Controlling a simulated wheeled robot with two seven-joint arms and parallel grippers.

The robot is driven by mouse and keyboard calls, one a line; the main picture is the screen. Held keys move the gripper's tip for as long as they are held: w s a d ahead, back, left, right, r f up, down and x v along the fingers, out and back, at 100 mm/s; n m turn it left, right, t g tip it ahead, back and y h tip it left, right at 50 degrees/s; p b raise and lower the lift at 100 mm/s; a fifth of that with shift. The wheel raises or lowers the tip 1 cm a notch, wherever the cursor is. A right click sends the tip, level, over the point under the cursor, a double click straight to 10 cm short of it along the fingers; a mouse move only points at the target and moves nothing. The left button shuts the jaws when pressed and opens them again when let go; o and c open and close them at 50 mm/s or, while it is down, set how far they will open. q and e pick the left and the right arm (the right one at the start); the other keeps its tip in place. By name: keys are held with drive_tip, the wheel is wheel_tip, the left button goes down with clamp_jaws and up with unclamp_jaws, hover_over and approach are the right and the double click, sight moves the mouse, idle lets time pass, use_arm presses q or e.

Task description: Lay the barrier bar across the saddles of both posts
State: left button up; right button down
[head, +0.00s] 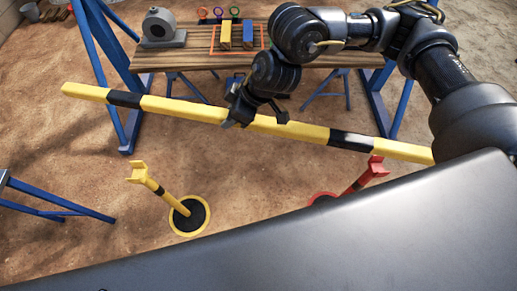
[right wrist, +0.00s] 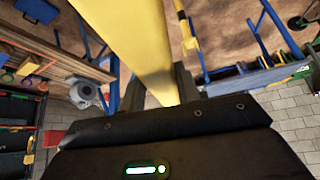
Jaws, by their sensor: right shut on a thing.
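The barrier bar (head: 185,108) is long and yellow with black bands. My right gripper (head: 256,118) is shut on it near its middle and holds it in the air, sloping down to the right in the head view. In the right wrist view the bar (right wrist: 135,45) runs up and away from the gripper. The yellow post (head: 158,190) has a yellow saddle and a round black base with a yellow rim. The red post (head: 359,184) has a red saddle; its base is mostly hidden by my body. The bar appears above and apart from both saddles. My left gripper is not in view.
A wooden workbench (head: 190,88) on blue legs stands behind the bar, with a grey machine part (head: 161,27) and yellow and blue blocks on it. A blue stand (head: 55,208) is at the left edge. Sandy ground between the posts looks clear.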

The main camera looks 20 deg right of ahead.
drive_tip(key=f, duration=0.1)
drive_tip(key=w+f+p, duration=0.1)
drive_tip(key=a+f+g+p, duration=0.1)
drive_tip(key=shift+w+f+n, duration=0.15)
drive_tip(key=shift+n, duration=0.25)
use_arm(q)
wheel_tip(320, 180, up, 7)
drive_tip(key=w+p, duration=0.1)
drive_tip(key=p, duration=0.3)
use_arm(e)
drive_tip(key=s+d+f+n, duration=0.1)
drive_tip(key=s+d+f, duration=0.1)
drive_tip(key=f, duration=0.5)
drive_tip(key=s+d+f+n, duration=0.1)
drive_tip(key=s+d+f, duration=0.2)
drive_tip(key=d+f, duration=0.2)
drive_tip(key=shift+f+y, duration=0.3)
drive_tip(key=shift+f, duration=1.15)
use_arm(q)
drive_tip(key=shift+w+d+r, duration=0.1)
use_arm(e)
drive_tip(key=shift+d+g, duration=0.1)
drive_tip(key=shift+g, duration=0.2)
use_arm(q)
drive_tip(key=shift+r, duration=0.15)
